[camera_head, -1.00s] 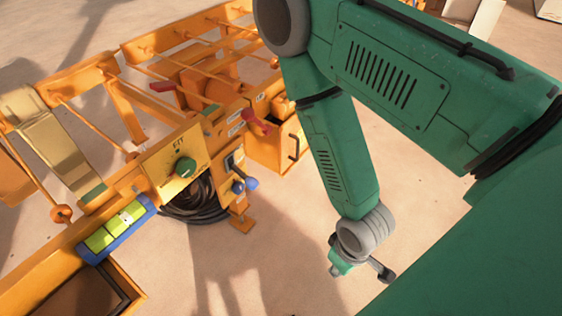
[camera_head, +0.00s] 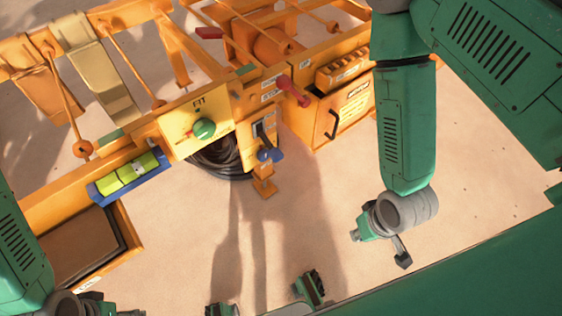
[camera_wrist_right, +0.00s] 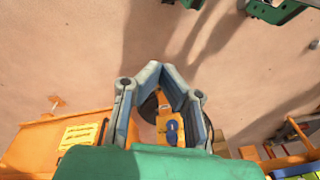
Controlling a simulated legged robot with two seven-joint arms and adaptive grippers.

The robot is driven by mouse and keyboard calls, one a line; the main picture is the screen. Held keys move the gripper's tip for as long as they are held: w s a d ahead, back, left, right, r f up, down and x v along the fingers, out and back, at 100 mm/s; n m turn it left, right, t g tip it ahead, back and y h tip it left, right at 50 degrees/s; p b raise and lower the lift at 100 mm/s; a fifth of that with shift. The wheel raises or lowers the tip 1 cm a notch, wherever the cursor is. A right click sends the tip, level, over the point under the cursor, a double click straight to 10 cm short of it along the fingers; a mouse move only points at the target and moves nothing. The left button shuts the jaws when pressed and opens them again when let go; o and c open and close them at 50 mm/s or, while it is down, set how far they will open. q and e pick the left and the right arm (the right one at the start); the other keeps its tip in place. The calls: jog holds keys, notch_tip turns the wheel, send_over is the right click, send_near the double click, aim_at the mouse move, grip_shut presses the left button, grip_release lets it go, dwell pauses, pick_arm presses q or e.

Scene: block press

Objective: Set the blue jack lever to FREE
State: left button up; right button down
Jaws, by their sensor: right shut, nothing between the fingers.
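The blue jack lever (camera_head: 268,155) sits low on the front of the orange press, below a small slotted plate (camera_head: 262,128); its lettering is too small to read. In the right wrist view, blue (camera_wrist_right: 172,132) shows beyond the fingers, low in the picture. My right gripper (camera_head: 356,236) hangs over the floor, right of and below the lever, and apart from it. Its grey fingers (camera_wrist_right: 161,68) are closed together and empty. My left gripper (camera_head: 100,303) is partly cut off at the lower left corner; its fingers are unclear.
A panel with a green knob (camera_head: 204,128) is left of the lever, with a coiled dark hose (camera_head: 222,160) below. A red handle (camera_head: 292,92) and an orange box with a black handle (camera_head: 345,108) are to the right. A blue tray (camera_head: 102,196) holds yellow-green blocks. Open floor lies in front.

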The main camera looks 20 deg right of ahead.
aim_at(269, 145)
jog(key=w+a+f+m+t+y+b, duration=0.5)
jog(key=w+a+f+m+t+b, duration=0.25)
jog(key=w+a+f+m, duration=0.6)
jog(key=w+d+f+m+t+b, duration=0.1)
jog(key=w+d+m+t+b, duration=0.1)
jog(key=w+m, duration=0.4)
jog(key=w+d+f+m+t+h+b, duration=0.1)
jog(key=w+d+m+t, duration=0.4)
jog(key=m, duration=0.5)
jog(key=shift+w+d+f+b, duration=0.5)
jog(key=shift+d+b, duration=0.2)
jog(key=shift+b, duration=0.4)
jog(key=shift+w, duration=0.1)
jog(key=b+x, duration=0.4)
jog(key=x, duration=0.6)
jog(key=shift+s+a+r, duration=0.1)
jog(key=shift+s+r, duration=0.2)
jog(key=shift+r, duration=0.65)
jog(key=shift+s+a+r, duration=0.1)
jog(key=shift+s+r, duration=0.15)
jog(key=shift+r, duration=0.65)
